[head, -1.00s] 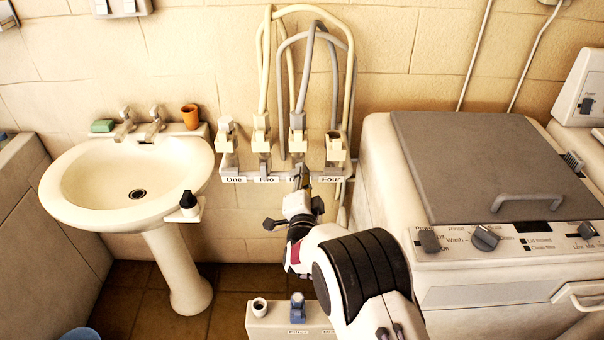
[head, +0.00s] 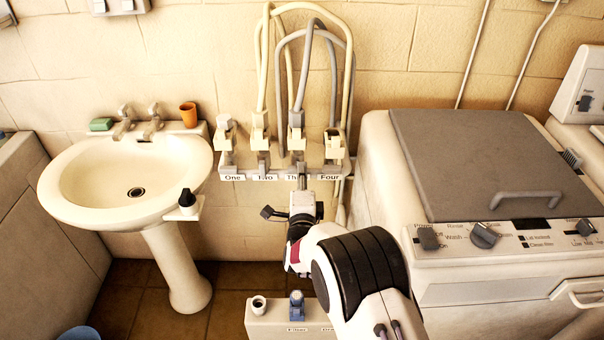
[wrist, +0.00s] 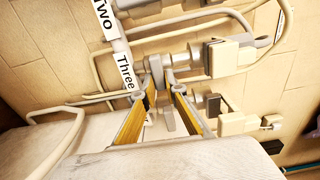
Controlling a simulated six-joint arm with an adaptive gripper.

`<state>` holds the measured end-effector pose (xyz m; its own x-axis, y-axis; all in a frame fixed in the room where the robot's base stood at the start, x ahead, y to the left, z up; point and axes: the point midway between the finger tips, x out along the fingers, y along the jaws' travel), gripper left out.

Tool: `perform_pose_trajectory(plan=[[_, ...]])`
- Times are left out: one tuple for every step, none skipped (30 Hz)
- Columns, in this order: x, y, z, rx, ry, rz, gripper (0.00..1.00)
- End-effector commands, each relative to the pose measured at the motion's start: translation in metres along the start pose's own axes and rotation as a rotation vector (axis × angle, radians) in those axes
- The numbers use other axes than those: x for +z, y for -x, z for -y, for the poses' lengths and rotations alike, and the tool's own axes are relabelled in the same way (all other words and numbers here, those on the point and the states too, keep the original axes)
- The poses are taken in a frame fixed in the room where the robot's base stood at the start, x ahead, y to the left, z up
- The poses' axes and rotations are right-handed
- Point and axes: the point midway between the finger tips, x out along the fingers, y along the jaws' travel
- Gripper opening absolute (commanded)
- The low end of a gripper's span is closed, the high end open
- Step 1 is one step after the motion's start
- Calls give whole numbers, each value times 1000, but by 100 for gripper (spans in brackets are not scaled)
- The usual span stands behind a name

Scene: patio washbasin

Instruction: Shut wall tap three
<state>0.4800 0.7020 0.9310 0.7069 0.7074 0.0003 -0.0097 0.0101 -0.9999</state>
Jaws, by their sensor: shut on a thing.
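Wall tap three (head: 297,133) is on the wall rail above the label "Three", with a grey hose on it. My gripper (head: 302,180) reaches up to it from below and partly covers its label. In the wrist view my gripper (wrist: 162,88) has its two yellow-padded fingers closed on the grey lever (wrist: 166,108) of tap three, beside the "Three" label (wrist: 125,72). The fingers hide part of the lever, so its exact angle is hard to tell.
Tap two (head: 261,135) and tap four (head: 334,145) stand close on either side, with tap one (head: 225,135) further left. Hoses loop above. A washbasin (head: 62,190) is at left, a washing machine (head: 470,165) at right. A box with small knobs (head: 270,322) stands below.

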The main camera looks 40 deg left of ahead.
Motion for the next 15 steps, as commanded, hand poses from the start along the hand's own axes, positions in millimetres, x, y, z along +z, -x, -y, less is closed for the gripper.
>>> perform_pose_trajectory(plan=[[0, 0, 1, -1, -4, -1, 0], [0, 0, 1, -1, -4, -1, 0], [0, 0, 1, -1, -4, -1, 0], [0, 0, 1, -1, -4, -1, 0], [0, 0, 1, -1, -4, -1, 0], [0, 0, 1, -1, -4, -1, 0], [0, 0, 1, -1, -4, -1, 0], [0, 0, 1, -1, -4, -1, 0], [0, 0, 1, -1, -4, -1, 17], [0, 0, 1, -1, -3, -1, 25], [0, 0, 1, -1, -3, -1, 28], [0, 0, 0, -1, -3, -1, 28], [0, 0, 0, -1, -3, -1, 28], [0, 0, 0, -1, -3, -1, 28], [0, 0, 0, -1, -2, -1, 28]])
